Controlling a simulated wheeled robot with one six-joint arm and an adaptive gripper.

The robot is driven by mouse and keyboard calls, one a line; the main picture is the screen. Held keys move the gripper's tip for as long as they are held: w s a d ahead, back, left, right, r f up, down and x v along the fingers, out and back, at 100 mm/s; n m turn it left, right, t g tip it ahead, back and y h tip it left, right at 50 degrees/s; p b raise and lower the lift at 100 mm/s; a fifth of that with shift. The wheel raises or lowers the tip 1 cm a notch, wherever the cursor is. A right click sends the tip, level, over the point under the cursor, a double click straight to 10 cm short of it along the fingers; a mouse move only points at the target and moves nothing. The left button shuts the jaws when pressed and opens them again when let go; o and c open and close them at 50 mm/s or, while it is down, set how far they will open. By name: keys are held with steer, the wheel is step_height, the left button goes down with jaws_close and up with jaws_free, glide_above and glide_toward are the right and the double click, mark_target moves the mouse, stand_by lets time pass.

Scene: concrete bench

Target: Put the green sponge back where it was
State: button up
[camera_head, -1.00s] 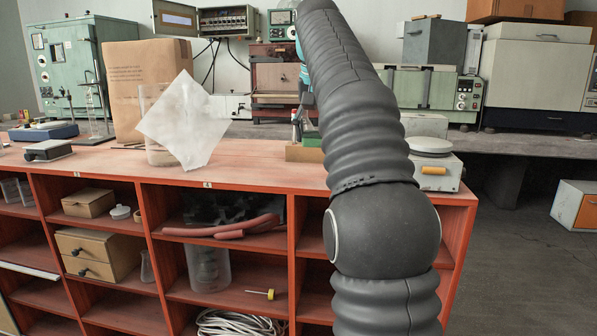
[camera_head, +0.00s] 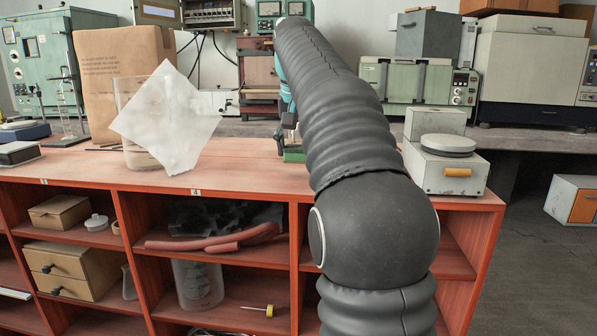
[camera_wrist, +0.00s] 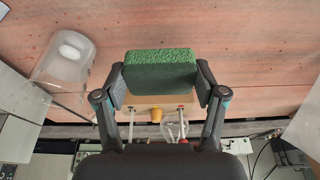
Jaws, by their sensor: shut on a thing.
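The green sponge (camera_wrist: 160,70) is held between the two fingers of my gripper (camera_wrist: 160,82) in the wrist view. Its long textured face shows, with the red bench top (camera_wrist: 240,45) behind it. In the head view my arm hides most of the gripper. A small green patch (camera_head: 293,154) shows at the arm's left edge, low over the bench top; it looks like the sponge. I cannot tell whether the sponge touches the bench.
A tan block (camera_wrist: 155,102) with upright rods shows beyond the sponge. A clear vessel (camera_wrist: 62,62) is at the wrist view's left. A white sheet (camera_head: 168,118) leans by a clear container (camera_head: 131,105). A white balance-like device (camera_head: 445,168) stands right of my arm. Open bench lies between.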

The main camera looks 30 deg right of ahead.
mark_target(299, 161)
steer(key=shift+f+b, duration=0.7)
steer(key=shift+f, duration=1.5)
steer(key=shift+f, duration=0.1)
steer(key=o, duration=1.1)
steer(key=p+v, duration=0.3)
steer(key=v, duration=0.9)
steer(key=s+a+f+n+t, duration=0.1)
steer(key=s+a+f+n, duration=0.1)
steer(key=s+a+f, duration=0.3)
steer(key=s+a+f+n+t+y, duration=0.1)
steer(key=s+a+f, duration=0.3)
steer(key=s+f, duration=0.6)
steer(key=s+a+f+n+y, duration=0.1)
steer(key=s+a+f+n, duration=0.2)
steer(key=s+f, duration=0.6)
step_height(299, 161, down, 6)
steer(key=shift+s+a+f+n+t, duration=0.25)
steer(key=shift+s+a+n+t, duration=0.15)
steer(key=shift+a, duration=0.7)
